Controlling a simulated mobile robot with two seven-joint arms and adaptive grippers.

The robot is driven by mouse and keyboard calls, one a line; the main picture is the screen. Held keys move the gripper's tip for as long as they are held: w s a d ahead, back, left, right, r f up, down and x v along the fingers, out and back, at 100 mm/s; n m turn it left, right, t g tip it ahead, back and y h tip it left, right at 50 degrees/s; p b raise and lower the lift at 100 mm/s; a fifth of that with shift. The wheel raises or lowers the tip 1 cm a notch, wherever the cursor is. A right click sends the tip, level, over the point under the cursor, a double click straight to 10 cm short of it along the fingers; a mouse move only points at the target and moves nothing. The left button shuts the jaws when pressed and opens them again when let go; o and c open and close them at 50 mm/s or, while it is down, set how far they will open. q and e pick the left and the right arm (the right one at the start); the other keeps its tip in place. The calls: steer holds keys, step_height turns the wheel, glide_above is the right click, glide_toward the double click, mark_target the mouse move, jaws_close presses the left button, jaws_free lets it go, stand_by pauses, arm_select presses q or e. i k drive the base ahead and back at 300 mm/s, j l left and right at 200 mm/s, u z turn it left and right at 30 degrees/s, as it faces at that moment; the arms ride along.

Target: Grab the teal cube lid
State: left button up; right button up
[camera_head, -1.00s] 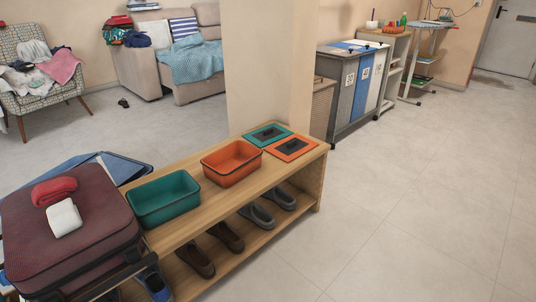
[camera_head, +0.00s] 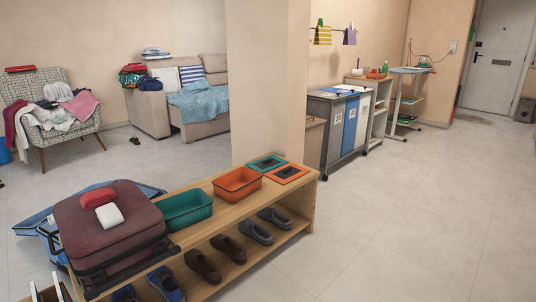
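The teal lid (camera_head: 266,163) lies flat at the far end of the wooden bench top, by the pillar. It is a teal square with a dark middle part. An orange lid (camera_head: 287,174) of the same kind lies right beside it, nearer the bench's right edge. An open teal box (camera_head: 186,211) and an open orange box (camera_head: 237,184) stand on the bench to the left of the lids. Neither of my grippers is in view.
The wooden bench (camera_head: 217,217) has several shoes on its lower shelf. A maroon suitcase (camera_head: 110,235) with a red and a white cloth bundle is at its near end. A pillar (camera_head: 267,90) stands behind the lids. The floor (camera_head: 400,230) on the right is clear.

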mark_target(266, 164)
steer(key=i+l+z, duration=0.3)
steer(key=i+z, duration=0.3)
steer(key=i, duration=0.15)
steer(key=i+l+z, duration=0.15)
steer(key=i+z, duration=0.2)
steer(key=i, duration=0.4)
steer(key=i+z, duration=0.35)
steer(key=i, duration=0.4)
steer(key=i+u, duration=0.1)
steer(key=i, duration=0.45)
steer(key=i+l+u, duration=0.1)
steer(key=i, duration=0.45)
steer(key=i+l+u, duration=0.1)
steer(key=i, duration=0.45)
steer(key=i+u, duration=0.3)
steer(key=u, duration=0.2)
steer(key=i+l+u, duration=0.15)
steer(key=i+u, duration=0.15)
steer(key=u, duration=0.15)
steer(key=i+l+u, duration=0.2)
steer(key=u, duration=0.3)
steer(key=i+l+u, duration=0.15)
steer(key=u, duration=0.25)
steer(key=i+l+u, duration=0.5)
steer(key=u, duration=0.35)
steer(key=l, duration=0.1)
